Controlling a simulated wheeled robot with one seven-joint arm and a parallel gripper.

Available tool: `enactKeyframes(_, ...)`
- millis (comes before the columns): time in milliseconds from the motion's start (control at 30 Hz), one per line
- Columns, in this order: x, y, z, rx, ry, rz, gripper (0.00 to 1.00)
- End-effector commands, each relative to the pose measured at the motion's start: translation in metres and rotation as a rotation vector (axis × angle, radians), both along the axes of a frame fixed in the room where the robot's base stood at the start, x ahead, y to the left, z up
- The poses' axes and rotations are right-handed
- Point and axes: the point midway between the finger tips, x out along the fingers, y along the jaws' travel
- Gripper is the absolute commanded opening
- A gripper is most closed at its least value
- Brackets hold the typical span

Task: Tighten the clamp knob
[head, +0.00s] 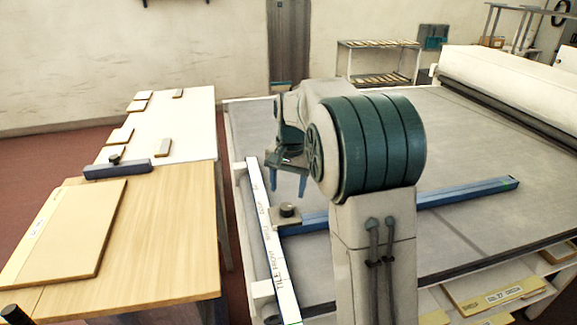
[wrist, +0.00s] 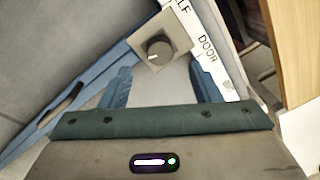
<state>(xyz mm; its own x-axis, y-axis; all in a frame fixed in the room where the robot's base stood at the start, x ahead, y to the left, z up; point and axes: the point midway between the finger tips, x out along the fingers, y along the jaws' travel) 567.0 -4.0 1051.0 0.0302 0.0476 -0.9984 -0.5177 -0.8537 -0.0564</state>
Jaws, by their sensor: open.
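The clamp knob (head: 287,209) is a small dark round knob on a beige square plate (head: 277,219). The plate sits where a long blue bar (head: 467,192) meets the white lettered rail (head: 284,287). In the wrist view the knob (wrist: 159,48) shows a pale pointer mark towards its left side, and the plate (wrist: 178,32) lies partly over the rail. My gripper (head: 287,184) is open and empty, its blue fingers pointing down above the knob. In the wrist view the knob appears just beyond and between the fingertips (wrist: 161,76), apart from both.
The blue bar crosses the wide grey bed (head: 455,140). Left of the rail, past a gap, stands a wooden bench (head: 150,255) with a large board (head: 65,230) and a dark blue block (head: 118,170) with another dark knob. A white roller cover (head: 510,80) spans the back right.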

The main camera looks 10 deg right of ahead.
Motion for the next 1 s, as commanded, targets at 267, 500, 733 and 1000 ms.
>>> enactKeyframes(267,-0.001,-0.003,0.056,0.000,-0.002,-0.001,0.57)
enactKeyframes(500,-0.002,-0.003,0.073,0.000,0.000,-0.001,0.57)
enactKeyframes(733,-0.002,-0.003,0.073,0.001,0.001,0.000,0.57)
enactKeyframes(1000,-0.025,-0.003,0.078,0.000,-0.021,0.038,0.57)
